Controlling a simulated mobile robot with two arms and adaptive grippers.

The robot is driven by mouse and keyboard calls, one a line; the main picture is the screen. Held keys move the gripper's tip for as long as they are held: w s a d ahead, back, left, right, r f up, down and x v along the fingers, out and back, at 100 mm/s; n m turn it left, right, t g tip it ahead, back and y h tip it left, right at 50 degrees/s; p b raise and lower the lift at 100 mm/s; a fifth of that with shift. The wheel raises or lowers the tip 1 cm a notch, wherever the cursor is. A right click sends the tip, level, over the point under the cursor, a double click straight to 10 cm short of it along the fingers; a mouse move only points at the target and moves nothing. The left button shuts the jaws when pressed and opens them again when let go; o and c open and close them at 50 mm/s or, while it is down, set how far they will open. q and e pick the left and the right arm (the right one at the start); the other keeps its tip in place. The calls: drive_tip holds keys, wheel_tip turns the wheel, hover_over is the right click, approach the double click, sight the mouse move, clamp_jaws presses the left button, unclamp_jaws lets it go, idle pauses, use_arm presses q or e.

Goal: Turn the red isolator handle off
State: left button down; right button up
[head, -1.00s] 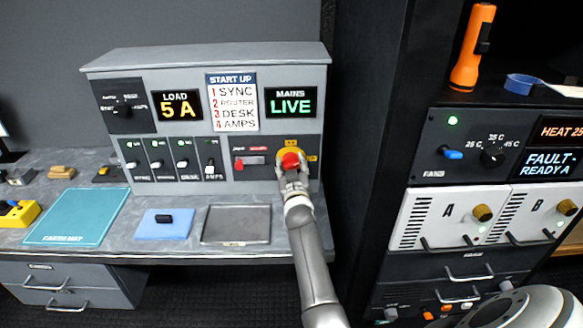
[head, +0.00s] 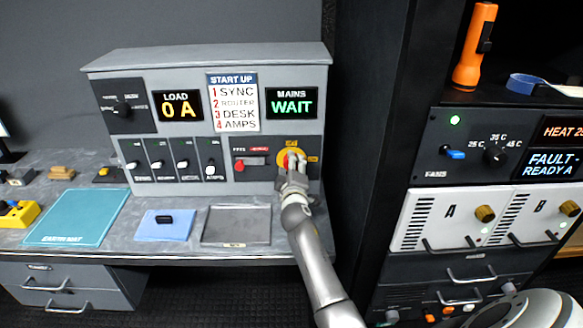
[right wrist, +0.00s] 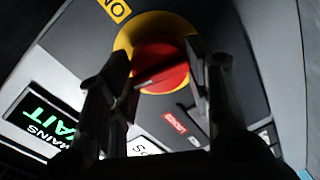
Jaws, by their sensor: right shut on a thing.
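The red isolator handle (right wrist: 160,65) sits on a round yellow plate on the dark panel. It also shows in the head view (head: 286,158), partly hidden by my right gripper (head: 293,163). The right gripper's fingers (right wrist: 160,85) are shut on the handle, one on each side in the right wrist view. A yellow label (head: 291,143) is above the plate and another is to its right. The handle's exact angle is hard to tell. My left gripper is not seen.
Left of the isolator are a small red switch (head: 251,162) and several breaker switches. A grey tray (head: 237,226), a blue cloth (head: 166,225) and a teal mat (head: 75,217) lie on the desk. A tall dark rack (head: 365,110) stands close on the right.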

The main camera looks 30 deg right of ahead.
drive_tip(key=shift+d+r+n, duration=0.1)
drive_tip(key=shift+r+n, duration=0.1)
drive_tip(key=shift+n, duration=0.9)
drive_tip(key=o, duration=1)
drive_tip(key=shift+w+f, duration=0.1)
drive_tip(key=v, duration=1.2)
